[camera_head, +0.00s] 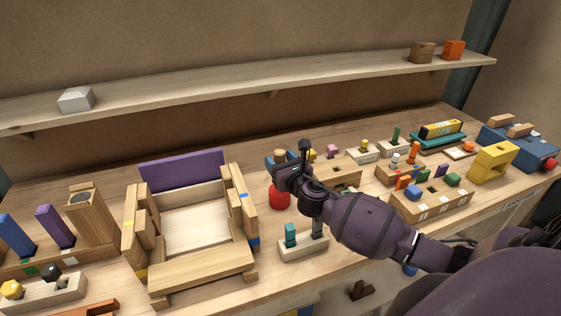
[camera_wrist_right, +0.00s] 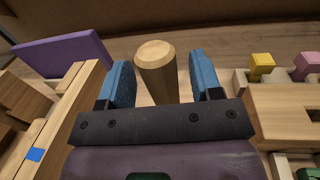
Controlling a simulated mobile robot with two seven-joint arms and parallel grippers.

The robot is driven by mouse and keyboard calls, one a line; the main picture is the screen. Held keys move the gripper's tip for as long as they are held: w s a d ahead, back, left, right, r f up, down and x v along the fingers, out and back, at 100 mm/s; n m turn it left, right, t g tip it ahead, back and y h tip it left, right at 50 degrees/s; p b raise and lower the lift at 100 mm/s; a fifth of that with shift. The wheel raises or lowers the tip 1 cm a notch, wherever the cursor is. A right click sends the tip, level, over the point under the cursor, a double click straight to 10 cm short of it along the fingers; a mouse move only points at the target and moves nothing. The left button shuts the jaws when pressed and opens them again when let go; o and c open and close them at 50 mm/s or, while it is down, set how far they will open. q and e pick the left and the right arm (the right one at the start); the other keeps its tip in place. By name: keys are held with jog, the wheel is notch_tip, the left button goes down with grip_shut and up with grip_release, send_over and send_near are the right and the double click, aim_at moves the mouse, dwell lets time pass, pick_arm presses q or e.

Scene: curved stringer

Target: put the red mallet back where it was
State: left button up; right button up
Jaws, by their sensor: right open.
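The red mallet's red head (camera_head: 279,197) shows in the head view on the bench, just right of the wooden frame. Its pale wooden handle (camera_wrist_right: 157,72) stands up between the two blue finger pads of my right gripper (camera_head: 283,164) in the wrist view. My right gripper is open, with a gap on each side of the handle. In the head view the gripper and wrist hide most of the handle, and I cannot see the mallet's base. My left gripper is not in view.
A wooden frame with a purple board (camera_head: 183,170) stands to the left. A pale block with a teal peg (camera_head: 291,235) is close in front of the mallet. Several peg blocks and a yellow block (camera_head: 493,162) fill the right side. A shelf (camera_head: 260,83) runs above.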

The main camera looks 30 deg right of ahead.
jog(key=s+a, duration=0.1)
jog(key=s, duration=1)
jog(key=shift+s, duration=0.4)
jog(key=shift+a+f, duration=0.1)
jog(key=shift+f, duration=0.05)
